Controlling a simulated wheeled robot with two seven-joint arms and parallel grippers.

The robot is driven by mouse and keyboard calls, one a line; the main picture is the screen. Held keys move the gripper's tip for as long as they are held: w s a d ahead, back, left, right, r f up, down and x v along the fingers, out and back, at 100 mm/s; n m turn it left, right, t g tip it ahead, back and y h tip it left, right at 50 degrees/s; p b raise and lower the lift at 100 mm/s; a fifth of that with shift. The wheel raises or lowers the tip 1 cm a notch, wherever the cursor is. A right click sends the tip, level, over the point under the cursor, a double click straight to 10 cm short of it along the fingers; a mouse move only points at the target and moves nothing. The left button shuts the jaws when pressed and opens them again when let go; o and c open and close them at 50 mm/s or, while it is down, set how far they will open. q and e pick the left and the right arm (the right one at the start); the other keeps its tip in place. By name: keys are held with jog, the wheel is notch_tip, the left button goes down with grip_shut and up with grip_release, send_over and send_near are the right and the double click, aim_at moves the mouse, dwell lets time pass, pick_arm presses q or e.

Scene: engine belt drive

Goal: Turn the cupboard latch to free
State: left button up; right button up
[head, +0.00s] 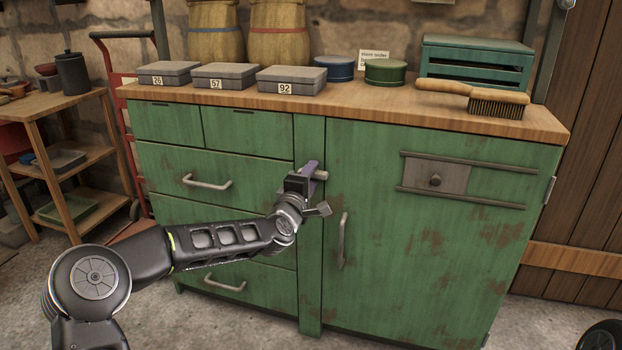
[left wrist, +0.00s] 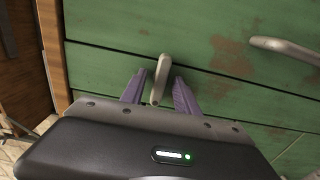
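The latch (head: 321,175) is a small pale grey bar on the green cupboard (head: 400,270), high up by the left edge of its door. It lies about level, across the post beside the door. In the left wrist view the latch (left wrist: 161,80) stands between the two purple fingers of my left gripper (left wrist: 159,93). A gap shows on each side, so the fingers are open around it and not closed on it. In the head view my left gripper (head: 312,172) is at the latch and hides part of it. My right gripper is out of view.
A door handle (head: 341,240) sits below the latch, and a sliding plate with a knob (head: 435,181) is to its right. Drawers with handles (head: 207,183) are on the left. Grey boxes (head: 291,79), tins and a brush (head: 472,97) stand on the worktop (head: 390,108) above.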

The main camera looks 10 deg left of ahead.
pick_arm(q)
grip_shut()
dwell(0.3)
jog(key=shift+m, duration=0.5)
jog(key=m+b, duration=0.2)
jog(key=m, duration=1.4)
jog(key=shift+f+m, duration=0.1)
jog(key=shift+m, duration=0.3)
dwell(0.3)
